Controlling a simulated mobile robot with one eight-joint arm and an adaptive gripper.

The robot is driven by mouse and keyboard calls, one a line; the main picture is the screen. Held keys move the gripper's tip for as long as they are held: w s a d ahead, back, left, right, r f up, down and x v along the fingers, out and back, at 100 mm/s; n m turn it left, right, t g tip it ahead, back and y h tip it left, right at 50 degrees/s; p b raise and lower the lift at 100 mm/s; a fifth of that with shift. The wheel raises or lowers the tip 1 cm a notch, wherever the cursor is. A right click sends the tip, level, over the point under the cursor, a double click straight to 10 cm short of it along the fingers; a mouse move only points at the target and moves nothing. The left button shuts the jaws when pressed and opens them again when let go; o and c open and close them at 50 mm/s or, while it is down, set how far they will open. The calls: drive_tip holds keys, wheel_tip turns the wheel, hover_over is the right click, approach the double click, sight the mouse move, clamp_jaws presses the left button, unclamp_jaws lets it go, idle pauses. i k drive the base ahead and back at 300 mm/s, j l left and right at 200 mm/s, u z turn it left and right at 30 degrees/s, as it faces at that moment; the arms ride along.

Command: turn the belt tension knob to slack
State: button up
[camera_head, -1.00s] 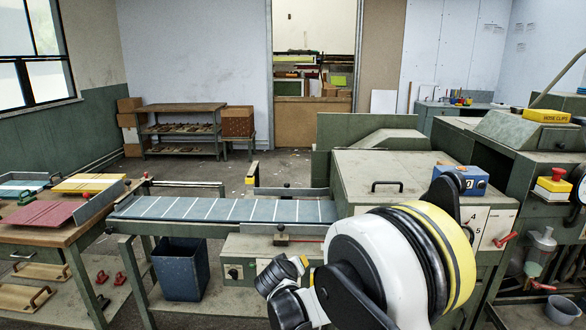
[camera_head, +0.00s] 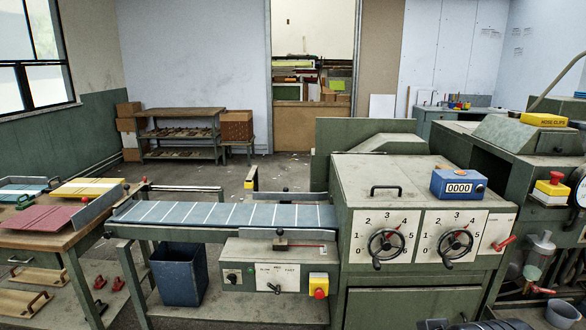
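No belt tension label is readable, so I cannot tell which control is the belt tension knob. The green control box (camera_head: 232,252) under the striped belt (camera_head: 215,213) carries a small black knob (camera_head: 231,277) at its left and a dark handle (camera_head: 275,288) under a white scale plate (camera_head: 277,272), whose right end seems to read FAST. On the machine to the right are two black handwheels, one left (camera_head: 386,245) and one right (camera_head: 455,245), each on a white numbered dial with a red mark near the upper right.
A red button on a yellow box (camera_head: 319,286) sits right of the scale plate. A blue counter (camera_head: 459,184) reading 0000 stands on the machine top. A red lever (camera_head: 504,242) is right of the dials. A blue bin (camera_head: 179,274) stands under the belt.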

sight(107, 234)
drive_tip(key=u, duration=1.45)
drive_tip(key=i+j+z, duration=0.25)
drive_tip(key=i, duration=0.15)
drive_tip(key=i+j+z, duration=0.55)
drive_tip(key=i+j, duration=0.15)
drive_tip(key=i+j+z, duration=0.25)
drive_tip(key=j, duration=0.35)
drive_tip(key=i+j+z, duration=0.3)
drive_tip(key=j, duration=0.25)
drive_tip(key=i, duration=0.35)
